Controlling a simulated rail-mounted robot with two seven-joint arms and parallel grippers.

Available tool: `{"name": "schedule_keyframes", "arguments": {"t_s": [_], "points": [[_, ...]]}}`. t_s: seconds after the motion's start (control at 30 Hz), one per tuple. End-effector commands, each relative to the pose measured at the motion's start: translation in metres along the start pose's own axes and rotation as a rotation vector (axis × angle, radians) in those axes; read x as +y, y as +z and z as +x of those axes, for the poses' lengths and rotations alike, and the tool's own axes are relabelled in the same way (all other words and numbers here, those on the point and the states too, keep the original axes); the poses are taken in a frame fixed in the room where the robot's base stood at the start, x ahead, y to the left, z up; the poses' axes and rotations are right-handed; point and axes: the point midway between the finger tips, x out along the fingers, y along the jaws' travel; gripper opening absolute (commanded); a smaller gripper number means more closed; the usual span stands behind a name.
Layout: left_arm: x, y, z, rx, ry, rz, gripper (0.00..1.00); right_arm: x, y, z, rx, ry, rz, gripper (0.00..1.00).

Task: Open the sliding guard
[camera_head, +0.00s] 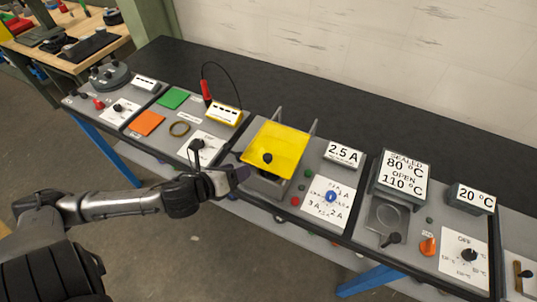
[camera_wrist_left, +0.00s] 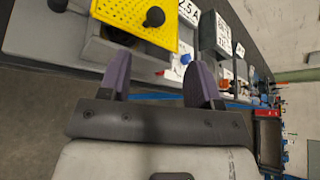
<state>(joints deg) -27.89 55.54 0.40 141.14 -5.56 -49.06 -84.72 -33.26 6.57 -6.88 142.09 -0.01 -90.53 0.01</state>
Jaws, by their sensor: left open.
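The sliding guard (camera_head: 277,146) is a yellow plate with a black knob (camera_head: 267,158) near its front edge. It sits between two upright grey rails over a grey housing. In the left wrist view the perforated yellow guard (camera_wrist_left: 135,18) and its black knob (camera_wrist_left: 154,16) show at the top. My left gripper (camera_head: 241,176) is just left of and in front of the guard, apart from the knob. In the left wrist view its two purple fingers (camera_wrist_left: 160,80) are spread with nothing between them. My right gripper is in neither view.
A 2.5 A display (camera_head: 344,153) and a dial plate with a blue knob (camera_head: 331,197) are right of the guard. Left are a black-handled lever (camera_head: 197,145) and a yellow meter (camera_head: 224,111). The black bench top (camera_head: 300,95) behind is clear.

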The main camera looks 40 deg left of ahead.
Motion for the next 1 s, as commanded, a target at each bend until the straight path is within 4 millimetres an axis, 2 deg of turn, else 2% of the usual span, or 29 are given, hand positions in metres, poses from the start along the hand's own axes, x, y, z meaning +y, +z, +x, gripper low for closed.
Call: {"name": "schedule_keyframes", "arguments": {"t_s": [0.1,0.2,0.4,0.67,1.0], "points": [[0.000,0.001,0.000,-0.007,-0.001,0.240,0.58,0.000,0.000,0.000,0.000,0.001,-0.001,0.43],[0.000,0.001,0.000,-0.007,-0.001,0.399,0.58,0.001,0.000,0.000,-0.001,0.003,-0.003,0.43],[0.000,0.001,0.000,-0.007,-0.001,0.584,0.58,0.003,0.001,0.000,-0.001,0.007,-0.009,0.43],[0.000,0.002,0.015,-0.010,0.001,0.625,0.58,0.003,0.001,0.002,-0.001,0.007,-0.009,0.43],[-0.001,0.002,0.068,-0.010,0.000,0.621,0.58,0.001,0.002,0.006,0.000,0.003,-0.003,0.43]]}}
